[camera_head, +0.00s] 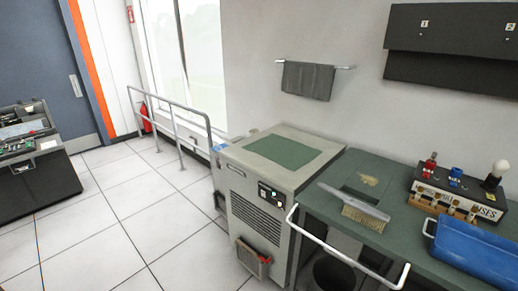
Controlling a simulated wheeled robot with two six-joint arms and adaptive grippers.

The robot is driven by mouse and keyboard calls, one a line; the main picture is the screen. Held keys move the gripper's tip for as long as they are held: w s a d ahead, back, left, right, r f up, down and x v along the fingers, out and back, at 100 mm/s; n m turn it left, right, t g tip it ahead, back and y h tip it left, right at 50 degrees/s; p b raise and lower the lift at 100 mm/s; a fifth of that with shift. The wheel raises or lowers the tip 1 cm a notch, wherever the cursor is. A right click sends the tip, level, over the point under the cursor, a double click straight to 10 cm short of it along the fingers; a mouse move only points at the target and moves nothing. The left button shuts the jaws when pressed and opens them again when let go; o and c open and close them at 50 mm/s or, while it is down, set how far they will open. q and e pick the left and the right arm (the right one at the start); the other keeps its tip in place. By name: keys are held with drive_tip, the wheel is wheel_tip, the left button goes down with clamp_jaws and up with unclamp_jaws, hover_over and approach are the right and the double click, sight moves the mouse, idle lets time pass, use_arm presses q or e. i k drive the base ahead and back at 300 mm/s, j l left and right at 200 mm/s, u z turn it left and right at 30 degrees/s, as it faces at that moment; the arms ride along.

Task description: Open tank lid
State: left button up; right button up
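A beige cabinet (232,159) stands against the wall in the middle. A flat green panel (285,150) lies in its top; I cannot tell whether this is the tank lid. No open tank shows. The cabinet front has dark vent slots (256,221) and a small control panel (270,197) with lit buttons. Neither of my grippers is in view.
A green bench (318,202) adjoins the cabinet on the right, with a brush (362,208), a blue tray (474,252) and a labelled box (455,199) on it. A white rail (340,250) runs along its front. Tiled floor (125,215) is clear on the left.

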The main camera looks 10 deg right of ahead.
sight(222, 146)
drive_tip(key=i+j, duration=0.3)
drive_tip(key=i, duration=0.2)
drive_tip(key=i+j, duration=0.35)
drive_tip(key=i, duration=0.15)
drive_tip(key=i+j, duration=0.3)
drive_tip(key=i, duration=0.25)
drive_tip(key=i+j, duration=0.35)
drive_tip(key=i, duration=0.15)
drive_tip(key=l+z, duration=0.05)
